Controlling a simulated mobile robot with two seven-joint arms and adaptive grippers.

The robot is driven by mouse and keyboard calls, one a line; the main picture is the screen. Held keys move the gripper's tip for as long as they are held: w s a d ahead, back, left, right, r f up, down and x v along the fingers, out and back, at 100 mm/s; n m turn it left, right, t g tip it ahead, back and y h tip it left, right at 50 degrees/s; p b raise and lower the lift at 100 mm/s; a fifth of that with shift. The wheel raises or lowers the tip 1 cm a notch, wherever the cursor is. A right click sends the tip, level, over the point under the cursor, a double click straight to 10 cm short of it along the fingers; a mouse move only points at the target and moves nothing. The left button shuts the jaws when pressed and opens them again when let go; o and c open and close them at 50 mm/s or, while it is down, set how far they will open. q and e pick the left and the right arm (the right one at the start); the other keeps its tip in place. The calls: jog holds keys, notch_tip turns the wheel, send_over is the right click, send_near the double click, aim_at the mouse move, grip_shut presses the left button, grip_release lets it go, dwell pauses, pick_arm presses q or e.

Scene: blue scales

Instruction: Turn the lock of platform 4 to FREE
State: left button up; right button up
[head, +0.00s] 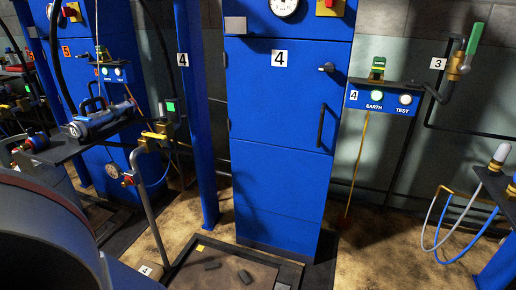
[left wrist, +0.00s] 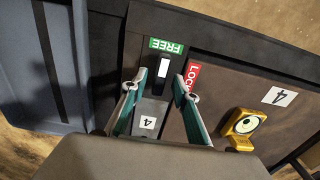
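In the left wrist view the lock of platform 4 shows as a black lever with a white stripe (left wrist: 164,67). The stripe lies just below the green FREE label (left wrist: 166,46), pointing toward it. The red LOCK label (left wrist: 192,76) is to its right. A grey plate marked 4 (left wrist: 149,118) lies below the lever. My left gripper (left wrist: 162,78) is open, with its teal fingers apart, one on each side of the lever's lower end. Whether they touch it I cannot tell. In the head view the platform (head: 184,262) is on the floor; my grippers are not visible there.
A yellow round level (left wrist: 244,128) and a 4 label (left wrist: 279,97) are on the platform. In the head view a blue cabinet 4 (head: 275,160) stands behind it, and a grey pipe post (head: 147,200) rises at its left.

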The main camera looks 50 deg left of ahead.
pick_arm(q)
jog(key=shift+a, duration=0.1)
jog(key=shift+a+r, duration=0.1)
jog(key=shift+r, duration=0.15)
jog(key=shift+d+r, duration=0.15)
jog(key=shift+r, duration=0.6)
jog(key=shift+d+r, duration=0.1)
jog(key=shift+r, duration=0.65)
jog(key=shift+s+r, duration=0.1)
jog(key=shift+r, duration=1.85)
